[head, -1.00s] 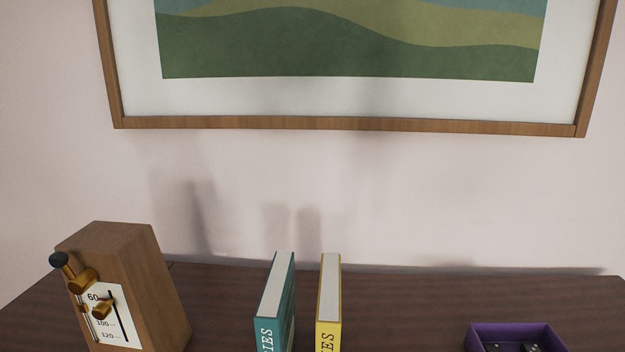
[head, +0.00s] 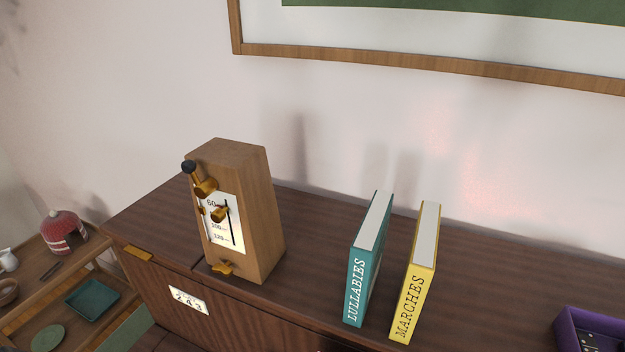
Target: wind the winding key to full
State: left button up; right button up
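A wooden metronome (head: 258,215) stands upright on the dark wooden cabinet, left of middle. Its white scale plate (head: 222,234) carries numbers and a dark slot. A brass arm with a black knob (head: 189,167) sticks out near the top front. A brass slider (head: 219,213) sits in front of the scale. A small brass wing-shaped piece (head: 222,268) is low on the front. I cannot tell for sure which brass part is the winding key. Neither of my grippers is in view.
A teal book (head: 366,262) and a yellow book (head: 417,275) stand to the right on the cabinet top (head: 315,285). A purple box (head: 590,325) is at far right. A lower shelf at left holds a red domed object (head: 64,232) and a teal tray (head: 92,299).

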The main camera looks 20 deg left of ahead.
aim_at(225, 268)
jog(key=u, duration=1.1)
